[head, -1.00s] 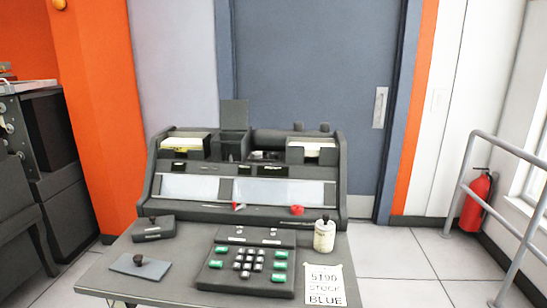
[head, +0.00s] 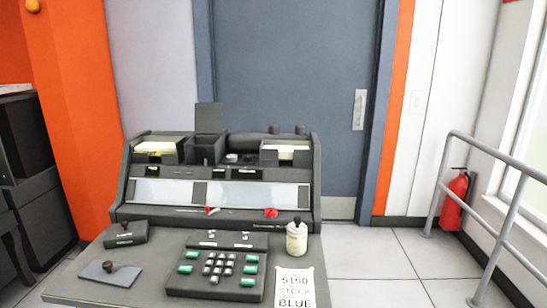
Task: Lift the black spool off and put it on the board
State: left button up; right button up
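Dark knob-like or spool-like pieces stand on top of the console: one (head: 274,129) and another (head: 300,129), side by side at its upper right. They are small, and I cannot tell which, if either, is the black spool. A flat grey-blue plate (head: 95,273) with a dark round knob (head: 108,265) on it lies at the front left of the desk (head: 70,287). I cannot tell whether this plate is the board. Neither of my grippers is in view.
The dark console (head: 220,173) holds card trays (head: 284,152). On the desk are a keypad (head: 217,268), a black block (head: 125,235), a cream bottle (head: 296,238) and a paper sign (head: 294,289). A grey railing (head: 437,185) and red extinguisher (head: 455,200) stand at right.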

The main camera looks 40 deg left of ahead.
aim_at(245, 159)
jog(key=i, duration=2.6)
jog(key=u, duration=0.35)
jog(key=i, duration=1.15)
jog(key=u, duration=1.15)
